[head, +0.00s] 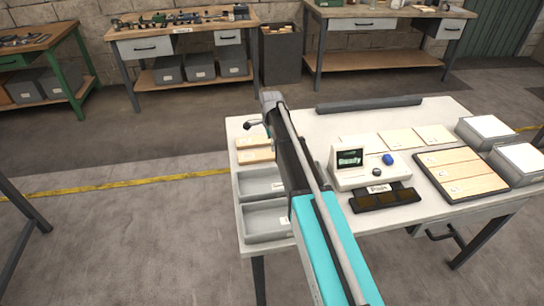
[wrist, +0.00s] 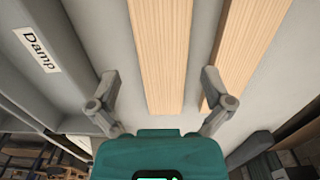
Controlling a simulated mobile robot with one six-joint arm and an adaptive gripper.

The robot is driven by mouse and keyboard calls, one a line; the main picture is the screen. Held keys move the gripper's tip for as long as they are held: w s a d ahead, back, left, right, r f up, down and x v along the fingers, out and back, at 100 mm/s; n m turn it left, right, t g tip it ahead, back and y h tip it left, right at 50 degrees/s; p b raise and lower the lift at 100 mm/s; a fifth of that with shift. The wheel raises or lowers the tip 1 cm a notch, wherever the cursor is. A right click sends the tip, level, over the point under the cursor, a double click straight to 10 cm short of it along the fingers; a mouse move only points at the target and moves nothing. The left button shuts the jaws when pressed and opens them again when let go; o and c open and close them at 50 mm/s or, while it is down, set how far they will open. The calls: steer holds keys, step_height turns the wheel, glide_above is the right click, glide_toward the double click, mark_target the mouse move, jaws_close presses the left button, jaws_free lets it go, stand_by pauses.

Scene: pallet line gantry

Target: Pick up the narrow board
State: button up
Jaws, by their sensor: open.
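Two pale wooden boards lie side by side on the white table. In the wrist view one board (wrist: 163,55) runs up the middle, and the other board (wrist: 247,45) lies to its right. They also show in the head view, a rear board (head: 254,141) and a front board (head: 256,155), left of my arm. I cannot tell for sure which is the narrower. My gripper (wrist: 160,78) is open and empty, its fingers on either side of the middle board in the picture. The right finger overlaps the other board's edge. Height above the boards is unclear.
A grey tray (head: 262,187) labelled "Damp" in the wrist view (wrist: 70,73) adjoins the boards. Another grey tray (head: 262,236) is nearer. A white console (head: 350,180) stands right of my arm, with a board rack (head: 421,162) and grey bins (head: 469,143) beyond.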

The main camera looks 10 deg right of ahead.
mark_target(273, 153)
steer(key=f+b, duration=0.3)
steer(key=shift+w+d+f, duration=0.1)
steer(key=shift+d+f, duration=0.05)
steer(key=shift+d, duration=0.1)
steer(key=shift+f+b, duration=0.95)
steer(key=shift+b, duration=0.2)
steer(key=c, duration=1)
steer(key=shift+r, duration=0.1)
